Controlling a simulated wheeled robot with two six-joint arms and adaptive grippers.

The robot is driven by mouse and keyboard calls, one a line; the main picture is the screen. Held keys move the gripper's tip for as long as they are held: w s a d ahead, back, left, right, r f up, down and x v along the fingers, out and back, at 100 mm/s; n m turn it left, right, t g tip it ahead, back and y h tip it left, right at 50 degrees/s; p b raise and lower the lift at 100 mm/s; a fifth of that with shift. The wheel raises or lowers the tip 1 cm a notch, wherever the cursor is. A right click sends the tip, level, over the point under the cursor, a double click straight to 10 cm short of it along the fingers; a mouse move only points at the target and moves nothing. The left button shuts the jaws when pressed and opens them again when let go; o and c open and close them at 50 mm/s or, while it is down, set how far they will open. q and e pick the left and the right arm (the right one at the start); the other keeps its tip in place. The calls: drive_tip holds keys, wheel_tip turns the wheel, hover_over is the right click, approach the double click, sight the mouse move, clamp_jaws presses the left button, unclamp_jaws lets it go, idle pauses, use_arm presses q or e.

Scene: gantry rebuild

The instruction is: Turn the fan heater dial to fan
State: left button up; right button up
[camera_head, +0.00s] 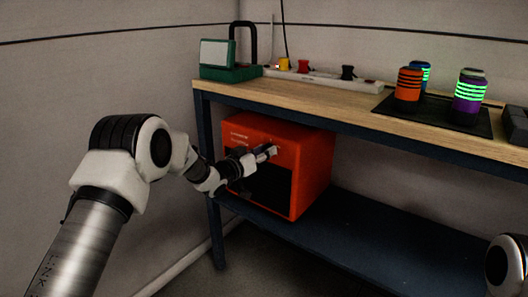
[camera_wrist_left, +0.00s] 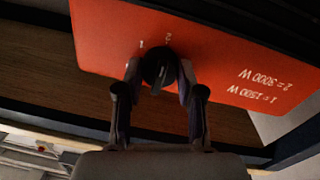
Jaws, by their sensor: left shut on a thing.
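The fan heater (camera_head: 318,165) is an orange-red box with a dark grille, standing on the lower shelf. In the left wrist view its red front (camera_wrist_left: 225,60) appears upside down, with the marks 1 and 2 and wattage lettering. The black dial (camera_wrist_left: 160,66) sits between my left fingertips (camera_wrist_left: 159,76), and they are shut on it from both sides. A ridge shows on the dial, but its exact setting is hard to read. In the head view my left gripper (camera_head: 267,153) reaches the heater's upper front and hides the dial. My right gripper is out of view.
The wooden bench top (camera_head: 350,108) overhangs the heater closely. On it stand a green device (camera_head: 228,72), a power strip (camera_head: 320,78) and striped canisters (camera_head: 409,88) on a dark mat. The blue lower shelf (camera_head: 370,228) is clear to the heater's right.

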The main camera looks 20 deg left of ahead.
use_arm(q)
drive_tip(key=n+p, duration=0.1)
drive_tip(key=p, duration=0.1)
drive_tip(key=n+p, duration=0.2)
drive_tip(key=shift+r+n, duration=0.2)
drive_tip(key=shift+n, duration=0.1)
drive_tip(key=n+p, duration=0.2)
drive_tip(key=shift+f+n, duration=0.15)
drive_tip(key=shift+n, duration=0.25)
drive_tip(key=n+p, duration=0.2)
drive_tip(key=n, duration=0.1)
drive_tip(key=shift+f+n+t, duration=0.1)
drive_tip(key=shift+n+t, duration=0.2)
drive_tip(key=shift+n, duration=0.1)
drive_tip(key=n+p, duration=0.1)
drive_tip(key=n, duration=0.1)
drive_tip(key=shift+n, duration=0.4)
drive_tip(key=n, duration=0.3)
drive_tip(key=shift+f+n+y+p, duration=0.15)
drive_tip(key=shift+n+y+p, duration=0.15)
drive_tip(key=shift+n+p, duration=0.1)
drive_tip(key=n, duration=0.3)
drive_tip(key=shift+n+p, duration=0.3)
drive_tip(key=shift+n, duration=0.1)
drive_tip(key=shift+f+n+y, duration=0.15)
drive_tip(key=shift+n+y, duration=0.15)
drive_tip(key=shift+n, duration=1.7)
drive_tip(key=shift+p, duration=0.3)
